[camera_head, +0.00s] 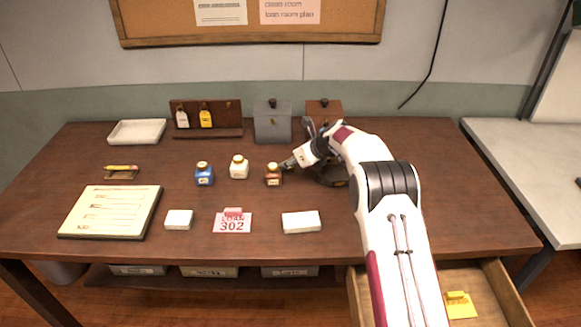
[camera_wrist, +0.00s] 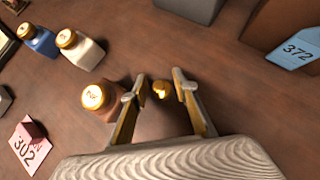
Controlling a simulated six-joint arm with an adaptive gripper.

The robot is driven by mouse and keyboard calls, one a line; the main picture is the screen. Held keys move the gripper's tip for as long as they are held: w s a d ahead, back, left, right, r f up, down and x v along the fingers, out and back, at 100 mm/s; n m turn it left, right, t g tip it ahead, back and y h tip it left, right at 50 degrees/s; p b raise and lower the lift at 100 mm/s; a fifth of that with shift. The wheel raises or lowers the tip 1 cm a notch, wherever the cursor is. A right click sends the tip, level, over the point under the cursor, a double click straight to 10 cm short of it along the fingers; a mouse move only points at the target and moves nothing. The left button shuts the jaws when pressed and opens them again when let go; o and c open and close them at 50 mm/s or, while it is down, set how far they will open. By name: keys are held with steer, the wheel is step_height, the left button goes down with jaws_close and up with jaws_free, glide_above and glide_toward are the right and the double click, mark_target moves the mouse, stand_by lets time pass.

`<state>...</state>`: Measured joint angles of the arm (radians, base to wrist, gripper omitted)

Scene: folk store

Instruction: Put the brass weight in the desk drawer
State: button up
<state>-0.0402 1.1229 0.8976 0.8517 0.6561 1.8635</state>
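The brass weight (camera_wrist: 162,90) is a small golden piece on the brown desk (camera_head: 130,225), between my fingertips in the wrist view. My gripper (camera_wrist: 160,78) is open around it, with a finger on each side and a gap showing. In the head view my gripper (camera_head: 287,165) reaches down beside the red ink bottle (camera_head: 273,177), and I cannot make out the weight there. The desk drawer (camera_head: 491,281) is pulled open at the front right, partly hidden by my arm. A yellow tagged item (camera_head: 460,306) lies in it.
The red ink bottle (camera_wrist: 97,97) stands close beside my left finger. White (camera_head: 239,167) and blue (camera_head: 204,174) bottles stand further left. A grey box (camera_head: 272,125) and brown box (camera_head: 325,112) stand behind. A white block (camera_head: 301,222) lies in front. The desk's right side is clear.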

jaws_close()
steer(key=shift+r, duration=0.2)
steer(key=shift+s+r, duration=0.2)
steer(key=shift+r, duration=0.1)
step_height(320, 180, up, 6)
steer(key=shift+f, duration=0.1)
steer(key=shift+s+r, duration=0.1)
steer(key=shift+r, duration=0.1)
steer(key=s, duration=1.9)
steer(key=shift+s, duration=0.2)
stand_by(0.7)
